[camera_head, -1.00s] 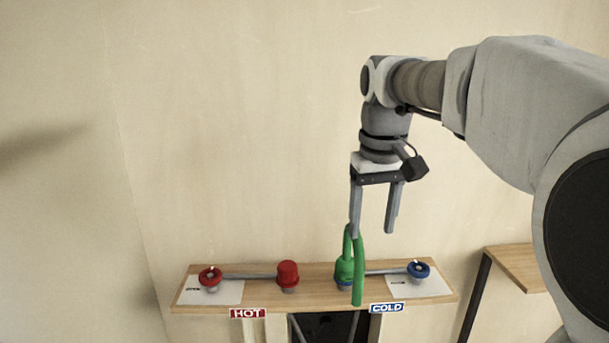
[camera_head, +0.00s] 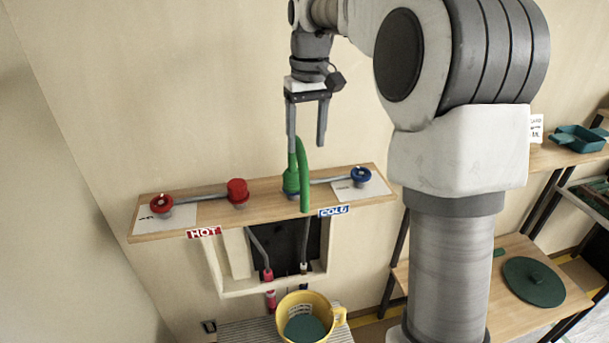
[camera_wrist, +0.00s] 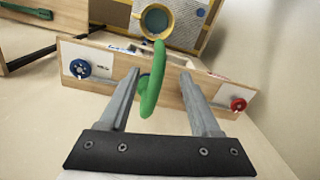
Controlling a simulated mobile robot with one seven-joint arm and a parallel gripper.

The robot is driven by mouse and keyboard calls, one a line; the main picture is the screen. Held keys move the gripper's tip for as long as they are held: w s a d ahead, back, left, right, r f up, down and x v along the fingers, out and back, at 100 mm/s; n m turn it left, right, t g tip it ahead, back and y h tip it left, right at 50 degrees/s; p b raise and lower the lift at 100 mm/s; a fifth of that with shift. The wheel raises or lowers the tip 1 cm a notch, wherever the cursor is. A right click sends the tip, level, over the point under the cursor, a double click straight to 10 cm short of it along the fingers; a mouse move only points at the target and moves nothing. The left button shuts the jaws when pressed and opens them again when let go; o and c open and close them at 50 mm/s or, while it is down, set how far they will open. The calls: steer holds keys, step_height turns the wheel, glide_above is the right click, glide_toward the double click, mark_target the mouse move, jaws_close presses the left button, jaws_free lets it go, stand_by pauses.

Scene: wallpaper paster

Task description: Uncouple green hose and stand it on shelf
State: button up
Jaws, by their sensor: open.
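The green hose (camera_head: 303,180) stands on its coupling on the shelf (camera_head: 220,211), beside the COLD label, and its loop arches up and over the front edge. My gripper (camera_head: 306,147) is open above the hose, fingers pointing down. The left finger is close to the top of the loop; I cannot tell if they touch. In the wrist view the hose (camera_wrist: 153,85) shows between the two open fingers (camera_wrist: 158,75), nearer the left one. The coupling at the hose's foot is partly hidden by the loop.
A red cap (camera_head: 237,190), a red valve wheel (camera_head: 161,203) and a blue valve wheel (camera_head: 360,174) are on the shelf. A yellow bucket (camera_head: 331,325) stands below. Shelf surface between red cap and hose is clear. Another shelf with a green lid (camera_head: 534,281) is right.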

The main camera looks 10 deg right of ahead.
mark_target(305, 168)
steer(key=f, duration=1)
steer(key=shift+a+f, duration=0.2)
steer(key=shift+f, duration=0.05)
steer(key=shift+c, duration=0.3)
jaws_close()
stand_by(0.6)
stand_by(0.4)
